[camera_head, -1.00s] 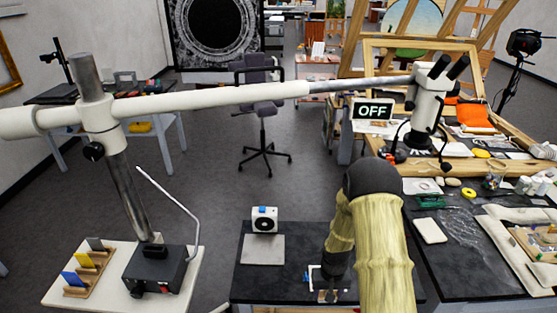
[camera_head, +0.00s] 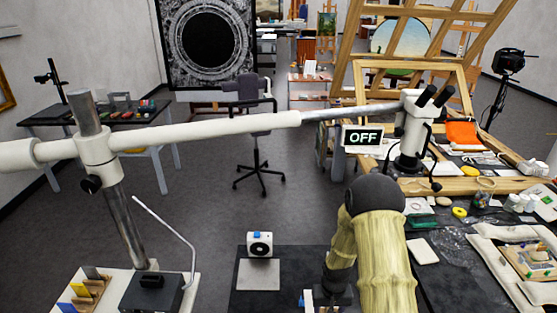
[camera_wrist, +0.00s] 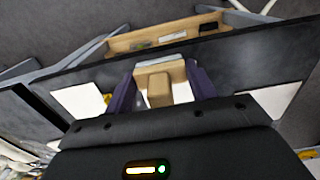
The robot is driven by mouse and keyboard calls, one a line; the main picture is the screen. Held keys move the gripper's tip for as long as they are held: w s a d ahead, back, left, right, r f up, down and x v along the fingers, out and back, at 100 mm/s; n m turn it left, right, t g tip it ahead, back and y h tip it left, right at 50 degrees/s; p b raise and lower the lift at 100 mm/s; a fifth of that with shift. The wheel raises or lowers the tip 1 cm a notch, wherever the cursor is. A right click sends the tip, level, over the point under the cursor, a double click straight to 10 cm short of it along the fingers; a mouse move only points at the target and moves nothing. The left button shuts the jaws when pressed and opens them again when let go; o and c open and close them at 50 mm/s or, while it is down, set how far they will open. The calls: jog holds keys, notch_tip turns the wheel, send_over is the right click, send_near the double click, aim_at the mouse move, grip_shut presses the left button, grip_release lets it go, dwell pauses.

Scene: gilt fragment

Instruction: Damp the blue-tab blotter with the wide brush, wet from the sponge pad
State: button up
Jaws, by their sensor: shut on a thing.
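My gripper (camera_wrist: 160,74) is shut on a wooden brush (camera_wrist: 159,92) with a wide pale head, seen in the wrist view. Its two dark purple fingers stand on either side of the wood. The brush is over or near the dark table (camera_wrist: 240,62); I cannot tell whether it touches anything. In the head view my gripper is at the bottom edge, mostly cut off. Pale flat pads lie left (camera_wrist: 80,101) and right (camera_wrist: 278,98) of the brush in the wrist view. I cannot identify the sponge pad or a blue-tab blotter among them.
A white box with a round dark opening and blue top (camera_head: 260,243) stands behind a grey square pad (camera_head: 258,274). A rack with blue, yellow and grey cards (camera_head: 92,286) is at lower left. A microscope boom crosses above.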

jog(key=shift+w+r, duration=0.1)
jog(key=shift+r, duration=0.1)
jog(key=shift+f, duration=0.15)
jog(key=f+b, duration=0.5)
jog(key=shift+s+f+b, duration=0.1)
jog(key=shift+s+b, duration=0.1)
jog(key=shift+b, duration=0.15)
jog(key=shift+w, duration=0.1)
